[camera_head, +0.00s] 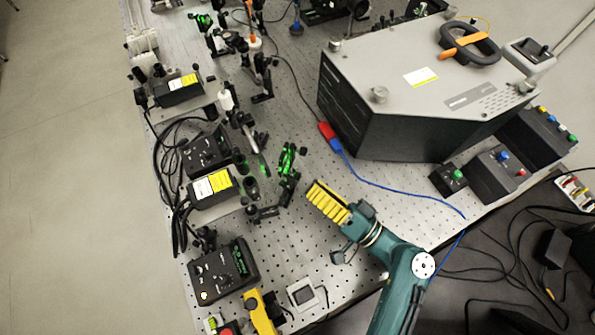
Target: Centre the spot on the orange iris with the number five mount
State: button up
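My gripper (313,196) reaches up and left over the bench from my teal arm, with yellow ribbed fingers. Its fingertips are close to a black mount with green-lit parts (288,162) and appear apart from it. The view from above does not show whether the fingers are open or shut. A small orange part (251,36) stands among the optics at the top, perhaps the orange iris. Its opening and any spot on it are too small to make out. No mount number is readable, so I cannot tell which is number five.
Several optic mounts stand left of my gripper. Black control boxes (222,270) and cables line the left edge. A large grey spectrometer housing (395,95) fills the upper right. A blue cable (385,187) crosses the perforated bench right of my gripper. Bare bench lies below the housing.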

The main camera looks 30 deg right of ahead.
aim_at(298, 174)
jog(key=x, duration=0.5)
jog(key=shift+f, duration=0.1)
grip_shut()
jog(key=shift+r+p, duration=0.2)
jog(key=shift+p, duration=0.35)
jog(key=shift+m+h+p, duration=0.5)
jog(key=shift+m+p, duration=0.15)
jog(key=shift+m, duration=0.15)
jog(key=shift+f, duration=0.2)
grip_release()
